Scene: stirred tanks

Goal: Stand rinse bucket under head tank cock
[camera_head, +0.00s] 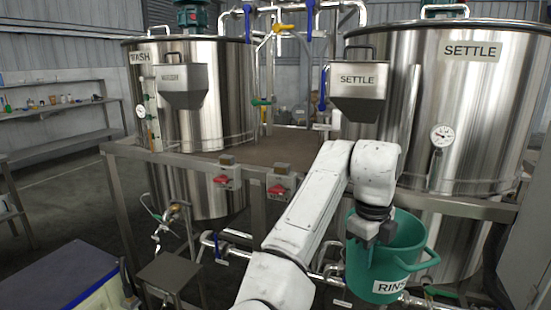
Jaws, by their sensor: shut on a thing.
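A teal rinse bucket (389,272) hangs from my gripper (371,238) in front of the settle tank at the lower right. The gripper is shut on the bucket's near-left rim, and the bucket looks roughly upright. The settle tank (480,100) is a large steel cylinder with a dial gauge. A small steel box labelled SETTLE (358,92) is mounted at its left. I cannot tell which fitting is the head tank cock.
The wash tank (215,95) stands at the left. Between the tanks are pipes with blue levers (323,88) and a yellow one. Two red switches (277,189) sit on the steel frame rail. A small steel stand (170,270) is at the lower left. Pipework runs low behind my arm.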

